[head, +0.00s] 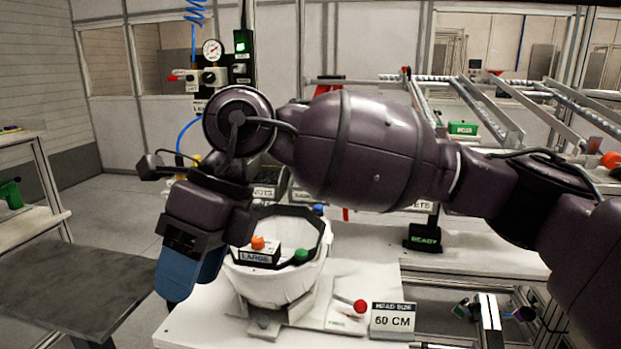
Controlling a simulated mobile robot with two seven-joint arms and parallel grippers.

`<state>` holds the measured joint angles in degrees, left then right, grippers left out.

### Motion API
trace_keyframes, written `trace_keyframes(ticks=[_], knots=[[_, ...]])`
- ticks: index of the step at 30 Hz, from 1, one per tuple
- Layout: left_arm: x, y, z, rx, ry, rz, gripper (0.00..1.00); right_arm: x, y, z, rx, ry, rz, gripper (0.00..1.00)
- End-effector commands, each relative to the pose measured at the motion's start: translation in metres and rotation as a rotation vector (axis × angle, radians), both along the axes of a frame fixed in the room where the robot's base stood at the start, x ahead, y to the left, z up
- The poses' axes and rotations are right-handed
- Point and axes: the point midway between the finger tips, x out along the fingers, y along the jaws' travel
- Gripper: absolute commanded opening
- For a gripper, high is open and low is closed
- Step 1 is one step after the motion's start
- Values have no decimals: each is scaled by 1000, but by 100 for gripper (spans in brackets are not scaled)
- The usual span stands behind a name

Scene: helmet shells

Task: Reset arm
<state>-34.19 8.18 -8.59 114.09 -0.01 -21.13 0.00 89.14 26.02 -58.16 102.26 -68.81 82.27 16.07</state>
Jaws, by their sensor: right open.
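My right arm reaches in from the right edge and spans the upper middle of the head view. It bends down at the left, ending in my right gripper (180,282), whose blue end points downward. The gripper is open, with nothing seen between its fingers. It hangs left of the white helmet shell (280,284), in front of the white worktable's left end. The shell sits open side up on a stand, and my wrist overlaps its left rim in the picture. My left gripper is not in view.
The white worktable (212,328) holds a red knob (360,306) and a "60 CM" sign (394,318). A dark grey table (75,290) stands at the left. A gauge panel (212,52) is behind my wrist. A conveyor rack (500,100) is at the back right.

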Motion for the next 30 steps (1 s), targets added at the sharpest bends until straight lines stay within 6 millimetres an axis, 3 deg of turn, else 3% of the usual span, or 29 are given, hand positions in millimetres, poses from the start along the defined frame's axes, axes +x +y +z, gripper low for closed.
trace_keyframes(ticks=[7,14,23,26,30], knots=[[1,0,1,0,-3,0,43,-36,24,0,383,354,-53,50],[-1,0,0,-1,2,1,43,-39,25,27,760,699,-213,50],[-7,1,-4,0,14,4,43,8,-15,50,1201,1109,-572,50],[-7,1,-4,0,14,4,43,32,-39,47,1329,1234,-727,50],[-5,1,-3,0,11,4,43,65,-79,28,1484,1392,-975,50]])
